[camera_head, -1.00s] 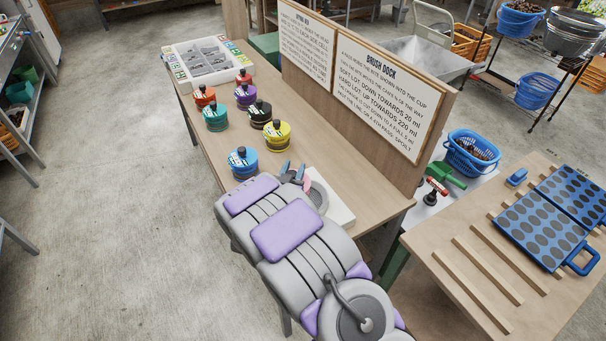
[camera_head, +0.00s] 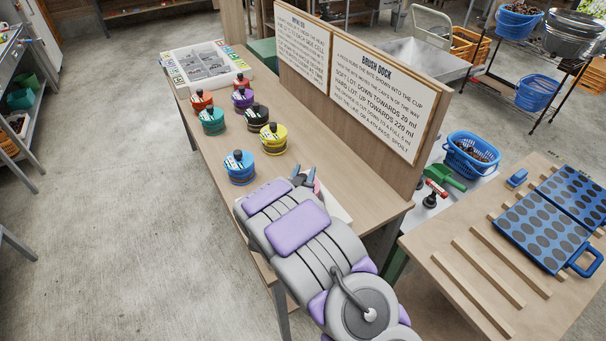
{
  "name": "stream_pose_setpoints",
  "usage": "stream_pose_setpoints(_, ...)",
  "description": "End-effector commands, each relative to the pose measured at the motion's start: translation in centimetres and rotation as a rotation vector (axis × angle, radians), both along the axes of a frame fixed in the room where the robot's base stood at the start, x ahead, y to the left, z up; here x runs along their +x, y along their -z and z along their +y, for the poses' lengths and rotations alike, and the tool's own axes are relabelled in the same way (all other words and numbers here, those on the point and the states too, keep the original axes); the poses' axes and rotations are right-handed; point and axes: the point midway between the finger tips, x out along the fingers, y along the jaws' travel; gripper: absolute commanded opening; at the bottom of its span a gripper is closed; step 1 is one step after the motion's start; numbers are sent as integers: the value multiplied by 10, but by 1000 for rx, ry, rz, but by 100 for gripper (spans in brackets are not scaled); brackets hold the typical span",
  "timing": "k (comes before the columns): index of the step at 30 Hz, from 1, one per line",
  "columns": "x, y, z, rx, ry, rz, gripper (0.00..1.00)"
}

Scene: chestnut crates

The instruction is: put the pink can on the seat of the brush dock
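My gripper (camera_head: 303,174) is over the near end of the bench, and my arm blocks much of the view of it. Its two finger tips show with a gap between them. A small pink patch (camera_head: 317,187), which may be part of the pink can, shows just right of the fingers; whether they grip it is hidden. The brush dock is a pale plate (camera_head: 343,213) on the bench below its sign (camera_head: 375,88). Most of the plate and its seat are hidden behind my arm.
A blue can (camera_head: 240,174) stands nearest my gripper on the left. Yellow (camera_head: 273,145), black (camera_head: 257,117), green (camera_head: 211,126), purple and red cans stand farther back. A white sorting tray (camera_head: 206,64) is at the far end. The upright sign board borders the bench's right side.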

Motion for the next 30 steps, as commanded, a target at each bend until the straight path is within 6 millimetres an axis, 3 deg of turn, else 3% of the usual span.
stream_pose_setpoints(7,0,0,4,-3,0,0,64)
stream_pose_setpoints(17,-4,0,2,-2,-1,1,64)
stream_pose_setpoints(30,-75,-1,20,-4,-3,1,64)
